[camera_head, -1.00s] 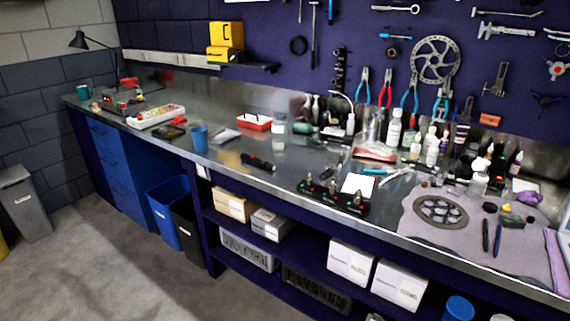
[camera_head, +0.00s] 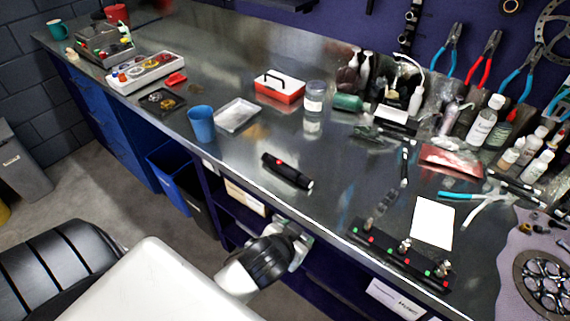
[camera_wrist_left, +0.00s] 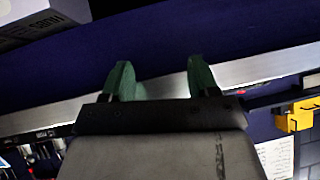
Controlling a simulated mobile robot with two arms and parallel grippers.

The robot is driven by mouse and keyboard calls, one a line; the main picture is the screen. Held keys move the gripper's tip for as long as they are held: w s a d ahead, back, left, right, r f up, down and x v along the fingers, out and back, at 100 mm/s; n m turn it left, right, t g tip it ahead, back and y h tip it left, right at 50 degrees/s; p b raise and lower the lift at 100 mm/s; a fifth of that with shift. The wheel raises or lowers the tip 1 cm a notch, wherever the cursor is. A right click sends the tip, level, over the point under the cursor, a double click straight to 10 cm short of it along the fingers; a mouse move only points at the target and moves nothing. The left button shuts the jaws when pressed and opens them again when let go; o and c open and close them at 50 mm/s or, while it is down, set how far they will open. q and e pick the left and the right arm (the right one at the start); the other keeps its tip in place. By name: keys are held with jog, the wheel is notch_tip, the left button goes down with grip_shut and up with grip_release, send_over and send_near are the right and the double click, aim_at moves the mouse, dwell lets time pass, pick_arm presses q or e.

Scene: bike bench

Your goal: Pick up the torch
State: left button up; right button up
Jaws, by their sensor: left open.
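The torch (camera_head: 287,171) is a black cylinder with a small red button, lying on the steel bench top near its front edge in the head view. My left arm reaches in from the lower left, its wrist end in front of the bench edge, below and apart from the torch. In the left wrist view my left gripper (camera_wrist_left: 158,80) shows two green fingers spread apart with nothing between them. The torch cannot be made out in that view. My right gripper is not in view.
A blue cup (camera_head: 201,123) and a silver tray (camera_head: 237,115) stand left of the torch. A black strip with red and green lights (camera_head: 398,258) and a white card (camera_head: 433,222) lie to its right. The bench's front edge (camera_head: 335,230) lies near my arm.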

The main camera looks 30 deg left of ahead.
pick_arm(q)
jog(key=w+d+r+m+t+h, duration=0.1)
jog(key=w+d+r+t+h, duration=0.15)
jog(key=r, duration=0.45)
jog(key=w+d+r+m+t+h, duration=0.1)
jog(key=w+d+r+m+t, duration=0.1)
jog(key=w+r+t, duration=0.3)
jog(key=w+d+r+m+t+h, duration=0.1)
jog(key=d+r+t+h, duration=0.1)
jog(key=r, duration=0.6)
jog(key=d+r+m+g+h, duration=0.3)
jog(key=d+r+m+h, duration=0.15)
jog(key=m+h, duration=0.45)
jog(key=m+g+y, duration=0.5)
jog(key=g+y, duration=0.9)
jog(key=g, duration=0.3)
send_over(285, 165)
notch_tip(285, 165, down, 8)
notch_tip(285, 165, down, 5)
jog(key=shift+a+r+p, duration=0.1)
jog(key=shift+p, duration=0.6)
notch_tip(285, 165, down, 6)
jog(key=shift+r+p, duration=0.15)
jog(key=shift+p, duration=0.9)
jog(key=c, duration=1.1)
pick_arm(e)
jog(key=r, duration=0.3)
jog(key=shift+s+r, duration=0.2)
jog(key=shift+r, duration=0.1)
